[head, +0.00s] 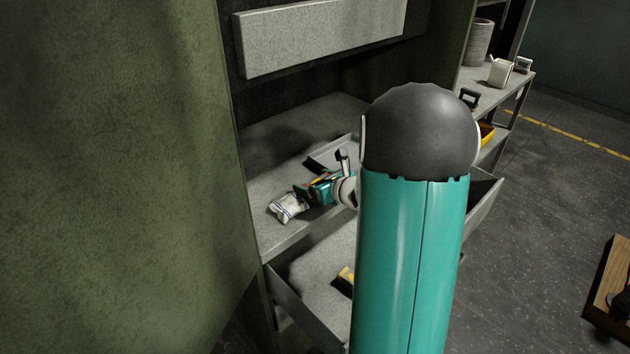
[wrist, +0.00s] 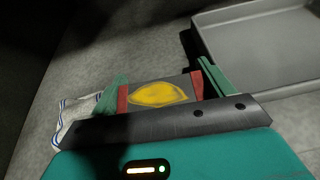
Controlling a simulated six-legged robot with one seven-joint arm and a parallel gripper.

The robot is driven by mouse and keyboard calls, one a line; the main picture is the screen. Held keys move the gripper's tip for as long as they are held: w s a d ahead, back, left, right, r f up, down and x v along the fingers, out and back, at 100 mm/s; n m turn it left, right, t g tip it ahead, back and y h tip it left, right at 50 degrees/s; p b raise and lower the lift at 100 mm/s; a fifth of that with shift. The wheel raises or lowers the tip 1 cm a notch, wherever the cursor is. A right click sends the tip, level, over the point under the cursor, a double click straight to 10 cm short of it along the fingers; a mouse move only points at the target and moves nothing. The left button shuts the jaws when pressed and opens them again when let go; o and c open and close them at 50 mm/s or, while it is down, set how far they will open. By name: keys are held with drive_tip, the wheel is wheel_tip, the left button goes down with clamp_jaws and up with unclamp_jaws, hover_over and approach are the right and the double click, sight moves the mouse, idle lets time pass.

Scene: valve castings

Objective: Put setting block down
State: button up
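The setting block (wrist: 160,92) is a dark grey block with a yellow oval patch on its face, seen in the wrist view. My gripper (wrist: 160,86) has its red-padded fingers against both sides of the block, shut on it. I cannot tell whether the block touches the shelf. My arm hides part of the shelf to the right.
An open drawer (head: 310,277) below holds a yellow and dark item (head: 346,277). A green panel (head: 120,170) stands at the left. Bare shelf lies behind.

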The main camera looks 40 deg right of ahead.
drive_tip(key=o, duration=0.3)
drive_tip(key=shift+f, duration=0.1)
drive_tip(key=shift+s, duration=0.1)
drive_tip(key=v, duration=1.3)
drive_tip(key=shift+s+r, duration=0.3)
drive_tip(key=shift+r, duration=0.05)
